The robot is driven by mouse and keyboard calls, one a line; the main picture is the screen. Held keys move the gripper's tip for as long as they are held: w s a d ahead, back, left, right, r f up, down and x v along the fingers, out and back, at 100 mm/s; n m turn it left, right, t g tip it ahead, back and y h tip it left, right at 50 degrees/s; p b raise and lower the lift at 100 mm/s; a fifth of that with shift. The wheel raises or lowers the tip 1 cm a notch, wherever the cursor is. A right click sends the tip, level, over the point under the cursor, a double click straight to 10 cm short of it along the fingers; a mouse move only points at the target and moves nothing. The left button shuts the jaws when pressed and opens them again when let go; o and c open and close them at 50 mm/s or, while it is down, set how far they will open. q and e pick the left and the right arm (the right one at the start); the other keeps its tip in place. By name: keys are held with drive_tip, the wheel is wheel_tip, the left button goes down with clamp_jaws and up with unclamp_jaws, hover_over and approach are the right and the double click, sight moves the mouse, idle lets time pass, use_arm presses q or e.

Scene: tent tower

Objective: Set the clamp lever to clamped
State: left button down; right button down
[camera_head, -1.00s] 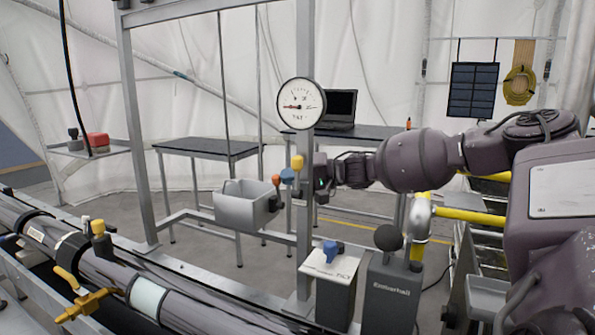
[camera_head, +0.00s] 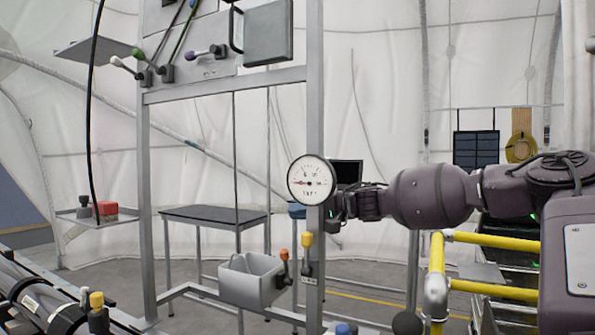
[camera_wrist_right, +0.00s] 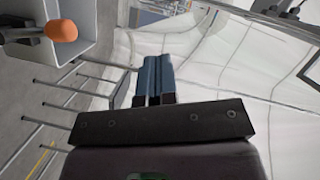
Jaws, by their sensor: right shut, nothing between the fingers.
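Several levers show, and I cannot tell which one is the clamp lever. A yellow-knobbed lever (camera_head: 306,240) and an orange-knobbed lever (camera_head: 284,255) are low on the frame post, beside the grey bin. White (camera_head: 122,64), green (camera_head: 138,52) and purple (camera_head: 195,53) handled levers are on the upper panel. My right gripper (camera_head: 297,210) is shut and empty, at the post above the yellow and orange knobs. In the right wrist view its blue fingers (camera_wrist_right: 153,79) are together, apart from the orange knob (camera_wrist_right: 60,27). My left gripper is out of view.
The metal frame post (camera_head: 315,120) with a round gauge (camera_head: 311,180) stands close by my right gripper. The grey bin (camera_head: 250,285) hangs below. Yellow rails (camera_head: 495,238) are at right, and a dark table (camera_head: 212,215) stands behind the frame.

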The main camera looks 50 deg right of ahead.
wheel_tip(320, 180, up, 10)
drive_tip(key=b, duration=0.1)
drive_tip(key=shift+r, duration=0.15)
